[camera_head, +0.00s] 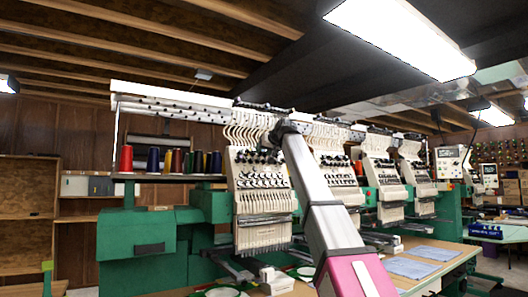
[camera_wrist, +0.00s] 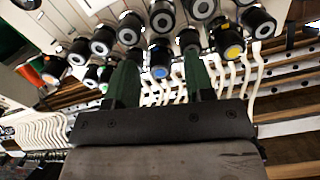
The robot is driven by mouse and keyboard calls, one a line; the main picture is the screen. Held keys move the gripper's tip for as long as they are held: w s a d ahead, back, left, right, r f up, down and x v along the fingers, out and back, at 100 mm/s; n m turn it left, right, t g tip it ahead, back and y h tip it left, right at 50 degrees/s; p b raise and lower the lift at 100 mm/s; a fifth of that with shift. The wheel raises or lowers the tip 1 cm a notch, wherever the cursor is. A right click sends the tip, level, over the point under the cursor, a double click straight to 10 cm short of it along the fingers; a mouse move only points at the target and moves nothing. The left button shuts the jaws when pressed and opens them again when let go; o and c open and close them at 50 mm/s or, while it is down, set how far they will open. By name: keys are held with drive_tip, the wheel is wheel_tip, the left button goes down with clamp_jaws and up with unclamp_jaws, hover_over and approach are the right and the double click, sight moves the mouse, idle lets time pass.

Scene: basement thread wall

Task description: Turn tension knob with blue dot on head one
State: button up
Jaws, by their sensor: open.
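In the wrist view, my gripper (camera_wrist: 161,70) is open, with one dark green finger on each side of a black knob with a blue dot (camera_wrist: 160,58). The knob appears between the fingertips, apart from both; I cannot tell how deep it sits between them. In the head view, my arm reaches up to the top of the nearest embroidery head (camera_head: 262,185), where rows of black knobs show. My fingers are hidden there behind the arm.
Other black knobs crowd close around the fingers, including one with a yellow dot (camera_wrist: 233,50) at right and several with white or grey caps. White curved thread guides (camera_wrist: 255,75) lie beside them. More heads (camera_head: 380,175) stand to the right.

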clamp_jaws()
drive_tip(key=shift+n, duration=0.3)
drive_tip(key=n, duration=1)
drive_tip(key=shift+n, duration=0.4)
idle(0.4)
unclamp_jaws()
